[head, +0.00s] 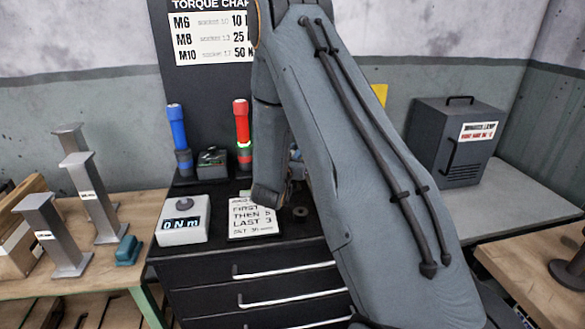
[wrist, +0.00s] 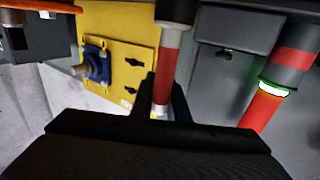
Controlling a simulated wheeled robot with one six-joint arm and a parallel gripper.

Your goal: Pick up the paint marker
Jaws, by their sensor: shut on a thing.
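In the wrist view, my gripper (wrist: 165,95) is shut on a slim cylinder with a dark red part and a pale silver band, which looks like the paint marker (wrist: 168,45). It stands between the two black fingers, roughly in line with them, and runs up to the top edge of the picture. Its far end is out of view. In the head view my arm hides the gripper fingers and the marker.
A red driver (head: 241,122) with a green glowing ring stands beside a blue driver (head: 177,127) on the black cabinet. A white readout box (head: 183,219) and a note card (head: 240,228) lie in front. Grey metal stands (head: 88,198) are at left, a grey box (head: 455,140) at right.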

